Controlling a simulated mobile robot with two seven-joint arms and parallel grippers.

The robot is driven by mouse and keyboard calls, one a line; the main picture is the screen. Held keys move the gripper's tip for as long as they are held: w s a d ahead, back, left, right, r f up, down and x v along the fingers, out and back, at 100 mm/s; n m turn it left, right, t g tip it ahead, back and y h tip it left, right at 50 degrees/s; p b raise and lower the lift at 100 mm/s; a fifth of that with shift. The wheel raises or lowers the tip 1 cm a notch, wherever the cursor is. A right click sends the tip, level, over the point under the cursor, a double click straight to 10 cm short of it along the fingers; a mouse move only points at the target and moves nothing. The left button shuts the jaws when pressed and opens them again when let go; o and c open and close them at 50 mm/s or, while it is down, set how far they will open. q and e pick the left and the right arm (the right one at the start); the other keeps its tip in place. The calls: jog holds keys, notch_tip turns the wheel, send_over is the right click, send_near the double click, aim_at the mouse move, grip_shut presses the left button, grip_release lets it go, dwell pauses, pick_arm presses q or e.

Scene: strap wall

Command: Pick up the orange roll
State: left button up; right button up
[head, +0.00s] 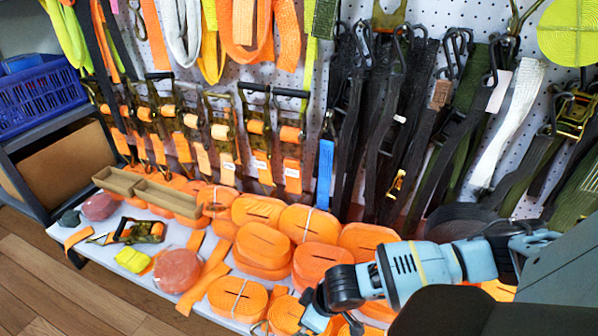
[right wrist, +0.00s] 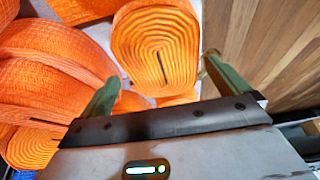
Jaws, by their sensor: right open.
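An orange roll (right wrist: 157,45) of flat webbing, with its spiral edge showing, lies ahead of my right gripper (right wrist: 160,78) in the right wrist view. The open fingers stand apart on either side of its near part, with nothing gripped. In the head view my right gripper (head: 290,326) is at the front edge of the shelf, around or just above an orange roll (head: 285,311); contact cannot be told. The arm hides part of that area. Several similar orange rolls lie close by, one with a thin tie (head: 238,298). My left gripper is out of view.
Stacked orange rolls (head: 263,245) crowd the shelf behind and left of the gripper. A reddish roll (head: 177,270), a yellow bundle (head: 132,259) and a ratchet (head: 138,230) lie further left. Black straps (head: 350,120) hang on the pegboard. Wooden floor (right wrist: 270,40) is open beyond the shelf edge.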

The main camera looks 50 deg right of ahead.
jog(key=b+x, duration=0.1)
jog(key=x, duration=0.3)
jog(key=shift+a+b, duration=0.15)
jog(key=shift+b, duration=0.25)
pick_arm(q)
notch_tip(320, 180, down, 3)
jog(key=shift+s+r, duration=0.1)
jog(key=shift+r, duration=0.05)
pick_arm(e)
jog(key=shift+r, duration=0.1)
jog(key=c, duration=1.2)
